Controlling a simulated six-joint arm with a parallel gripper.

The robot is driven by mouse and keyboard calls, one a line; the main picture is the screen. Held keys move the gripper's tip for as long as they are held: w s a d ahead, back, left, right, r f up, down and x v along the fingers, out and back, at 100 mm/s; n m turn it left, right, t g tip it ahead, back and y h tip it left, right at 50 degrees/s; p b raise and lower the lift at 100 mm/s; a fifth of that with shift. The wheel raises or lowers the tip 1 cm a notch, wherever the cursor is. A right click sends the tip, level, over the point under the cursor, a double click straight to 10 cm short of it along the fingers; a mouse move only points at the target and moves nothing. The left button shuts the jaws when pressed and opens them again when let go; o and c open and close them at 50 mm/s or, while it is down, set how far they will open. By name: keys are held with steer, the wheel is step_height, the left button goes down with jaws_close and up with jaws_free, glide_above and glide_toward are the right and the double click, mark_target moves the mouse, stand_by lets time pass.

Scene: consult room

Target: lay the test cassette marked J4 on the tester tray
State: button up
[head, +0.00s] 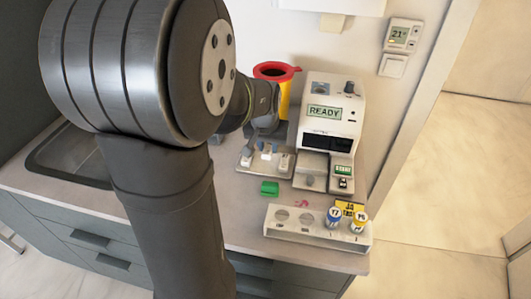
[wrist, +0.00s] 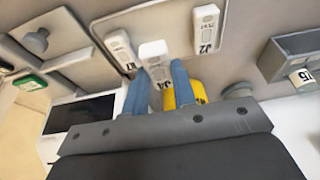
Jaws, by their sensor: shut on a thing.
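My gripper (wrist: 160,85) has its two blue fingers shut on a white test cassette (wrist: 155,50), whose label looks like J4. In the head view my gripper (head: 267,146) is over the grey cassette holder (head: 262,171); I cannot tell whether the held cassette is clear of it. The tester tray (head: 310,183) is the grey slab in front of the tester (head: 322,127), to the right of the holder. The tester's screen reads READY.
A yellow bin with a red lid (head: 277,71) stands behind the holder. A green block (head: 269,188) lies in front. A white rack (head: 318,230) with blue- and yellow-capped tubes and a yellow card (head: 351,207) are at the front right. A sink (head: 70,157) is left.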

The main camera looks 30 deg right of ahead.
steer(key=s+d+r, duration=0.3)
steer(key=s+r, duration=0.3)
steer(key=s, duration=0.4)
steer(key=w+a+f+n, duration=0.1)
steer(key=w+a, duration=0.2)
steer(key=w, duration=0.3)
steer(key=w+a+f+n, duration=0.1)
steer(key=w+a, duration=0.3)
steer(key=w, duration=0.3)
steer(key=w+a+f+n, duration=0.1)
steer(key=w+a, duration=0.4)
steer(key=a, duration=0.1)
steer(key=w+a+f, duration=0.2)
steer(key=w+a, duration=0.3)
steer(key=a, duration=0.2)
steer(key=w+a+f+n+y, duration=0.1)
steer(key=w+a+f, duration=0.1)
steer(key=w+a, duration=0.3)
steer(key=shift+w+a+f+n+t, duration=0.1)
steer(key=shift+w+a+n+t, duration=0.1)
steer(key=shift+a, duration=0.25)
steer(key=shift+w+a+f+n+t, duration=0.1)
steer(key=shift+w+a+t, duration=0.1)
steer(key=shift+a, duration=0.2)
steer(key=w+a+f+n, duration=0.1)
steer(key=w+a+f, duration=0.1)
steer(key=a, duration=0.8)
steer(key=shift+w+a, duration=0.3)
steer(key=shift+w, duration=0.35)
steer(key=shift+d, duration=0.1)
